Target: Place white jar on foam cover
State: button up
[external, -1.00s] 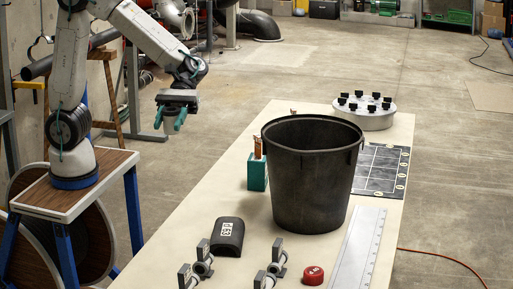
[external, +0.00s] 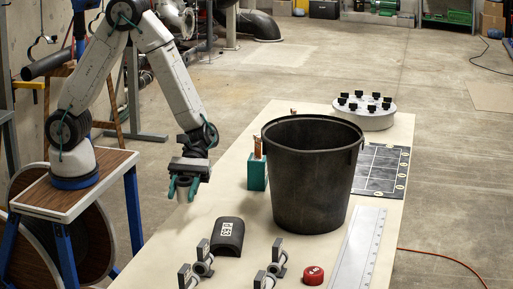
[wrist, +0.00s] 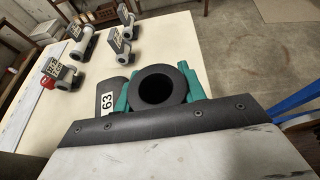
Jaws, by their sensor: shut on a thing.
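My gripper (external: 184,188) has teal fingers and is shut on a hollow round piece (external: 183,198), which looks pale in the external view. In the wrist view this piece shows a dark grey rim (wrist: 160,69) and a dark opening between the teal fingers (wrist: 160,90). I cannot tell for sure that it is the white jar; no other white jar shows. It is over the table's left edge, behind and left of a black arched cover (external: 227,238) with a white number label. The cover also shows in the wrist view (wrist: 108,88), partly hidden by a finger. I cannot tell whether it is foam.
A large black bucket (external: 310,180) stands right of my gripper, with a teal block (external: 257,173) beside it. Several grey pipe clamps (external: 203,260) and a red cap (external: 313,275) are at the front. A long ruler (external: 352,248) lies on the right.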

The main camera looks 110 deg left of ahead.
send_over(224, 235)
jog(key=shift+f, duration=2.35)
jog(key=shift+f, duration=0.1)
jog(key=o, duration=1)
